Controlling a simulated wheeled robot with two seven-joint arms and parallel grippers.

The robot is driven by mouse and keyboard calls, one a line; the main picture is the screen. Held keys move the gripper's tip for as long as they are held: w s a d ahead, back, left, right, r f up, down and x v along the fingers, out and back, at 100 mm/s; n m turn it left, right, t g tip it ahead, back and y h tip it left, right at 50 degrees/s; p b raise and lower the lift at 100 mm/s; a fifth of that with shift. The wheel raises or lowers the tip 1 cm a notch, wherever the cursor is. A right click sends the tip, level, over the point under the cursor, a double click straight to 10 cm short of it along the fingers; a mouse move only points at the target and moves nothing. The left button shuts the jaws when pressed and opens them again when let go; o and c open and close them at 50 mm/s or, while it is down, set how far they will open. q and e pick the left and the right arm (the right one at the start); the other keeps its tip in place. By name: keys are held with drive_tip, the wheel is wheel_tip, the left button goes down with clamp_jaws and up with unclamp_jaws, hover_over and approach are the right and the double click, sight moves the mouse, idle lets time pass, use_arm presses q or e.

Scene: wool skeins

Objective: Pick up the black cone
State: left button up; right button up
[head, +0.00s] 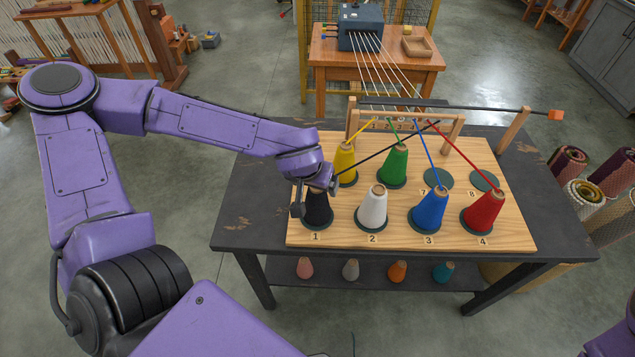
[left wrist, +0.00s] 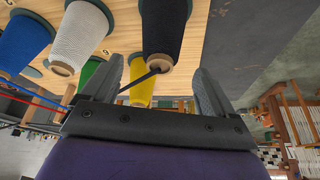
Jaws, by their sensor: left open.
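The black cone (head: 317,213) stands upright on the pad numbered 1 at the front left of the wooden board. A black thread runs from its top to the thread rail. My left gripper (head: 315,195) is at the cone's upper part, and its arm hides some of that top. In the left wrist view the narrow end of the black cone (left wrist: 162,38), with its brown core, lies between the two open fingers (left wrist: 160,68). I see a gap on both sides.
The white cone (head: 372,208) stands just right of the black one, the yellow cone (head: 345,165) behind. Green (head: 393,167), blue (head: 429,212) and red (head: 482,212) cones stand farther right. Threads run up to a wooden rail (head: 455,135). Two pads at the back right are bare.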

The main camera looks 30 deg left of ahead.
sight(317, 202)
use_arm(q)
drive_tip(key=x, duration=0.6)
drive_tip(key=shift+w, duration=0.15)
drive_tip(key=shift+r, duration=0.1)
drive_tip(key=c, duration=1.6)
drive_tip(key=shift+r, duration=0.15)
